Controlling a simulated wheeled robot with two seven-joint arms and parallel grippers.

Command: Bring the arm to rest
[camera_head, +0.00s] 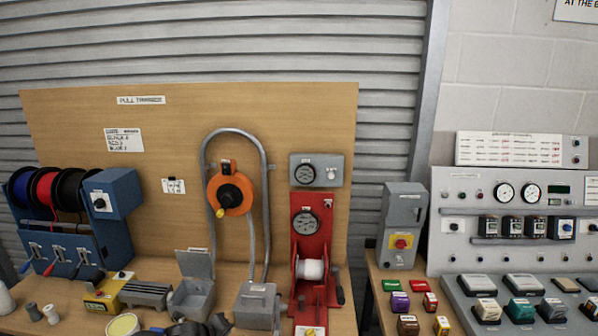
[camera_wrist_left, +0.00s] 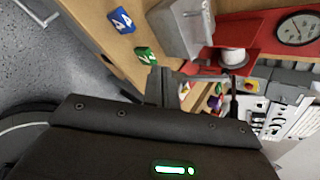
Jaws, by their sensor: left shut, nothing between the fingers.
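My left gripper (camera_wrist_left: 160,86) shows in the left wrist view as dark fingers beyond the wide black wrist housing. The fingers are shut, with nothing held between them. They point toward the wooden bench (camera_wrist_left: 108,48), near a green block (camera_wrist_left: 145,56) on its front. I cannot tell if they touch anything. In the head view I cannot clearly make out either gripper. My right gripper is in neither view.
A red winch stand (camera_head: 310,230) with a white spool (camera_head: 311,269) stands on the bench beside a grey box (camera_head: 255,305). An orange reel (camera_head: 230,194) hangs on the board. A blue wire-spool rack (camera_head: 65,240) is left. A meter panel (camera_head: 510,235) is right.

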